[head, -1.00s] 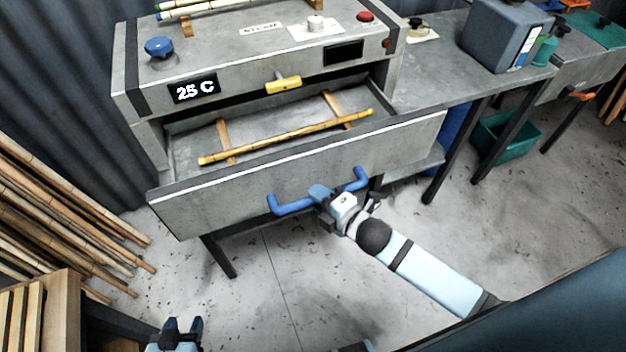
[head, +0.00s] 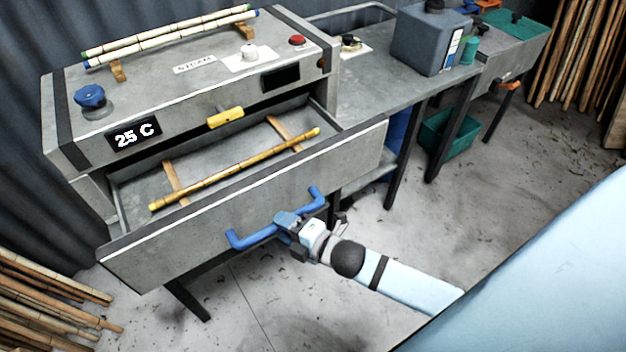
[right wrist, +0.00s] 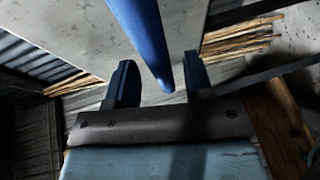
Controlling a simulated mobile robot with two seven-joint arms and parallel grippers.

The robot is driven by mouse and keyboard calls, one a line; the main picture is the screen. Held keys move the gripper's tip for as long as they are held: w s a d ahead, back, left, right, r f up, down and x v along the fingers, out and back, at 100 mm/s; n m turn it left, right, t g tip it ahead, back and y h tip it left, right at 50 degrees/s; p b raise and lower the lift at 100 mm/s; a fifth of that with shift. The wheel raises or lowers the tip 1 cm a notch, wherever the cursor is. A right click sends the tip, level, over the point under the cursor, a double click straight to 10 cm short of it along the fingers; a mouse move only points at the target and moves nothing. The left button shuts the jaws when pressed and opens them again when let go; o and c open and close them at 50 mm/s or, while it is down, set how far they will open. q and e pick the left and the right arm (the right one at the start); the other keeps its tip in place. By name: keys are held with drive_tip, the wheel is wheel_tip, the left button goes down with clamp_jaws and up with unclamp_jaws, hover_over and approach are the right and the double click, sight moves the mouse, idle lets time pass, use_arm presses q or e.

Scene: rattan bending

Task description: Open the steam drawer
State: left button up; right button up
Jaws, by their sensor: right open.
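The steam drawer (head: 250,210) stands pulled out from the grey steam cabinet (head: 190,85), so its inside shows. Its blue bar handle (head: 246,239) is on the drawer front and also shows in the right wrist view (right wrist: 143,40). My right gripper (head: 281,222) is at the middle of the handle. In the right wrist view my right gripper (right wrist: 160,88) has its two dark fingers apart, with the handle bar seen between them. Whether the fingers touch the bar I cannot tell. My left gripper is not in view.
A yellow bamboo pole (head: 235,169) lies across two wooden supports in the drawer. Several pale poles (head: 170,33) lie on the cabinet top. A bench with a grey canister (head: 425,38) stands at right, a green bin (head: 447,135) below.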

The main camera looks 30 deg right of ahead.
drive_tip(key=b+v, duration=0.1)
drive_tip(key=v, duration=1)
drive_tip(key=shift+s+d+b, duration=0.2)
drive_tip(key=shift+s+b, duration=0.15)
wheel_tip(320, 180, down, 11)
drive_tip(key=s+a+m+g+h+p, duration=0.2)
drive_tip(key=m+g+h, duration=0.1)
drive_tip(key=m, duration=1.6)
drive_tip(key=shift+s+a+p, duration=0.25)
drive_tip(key=shift+s+p, duration=0.1)
drive_tip(key=shift+s, duration=0.05)
drive_tip(key=shift+r, duration=0.15)
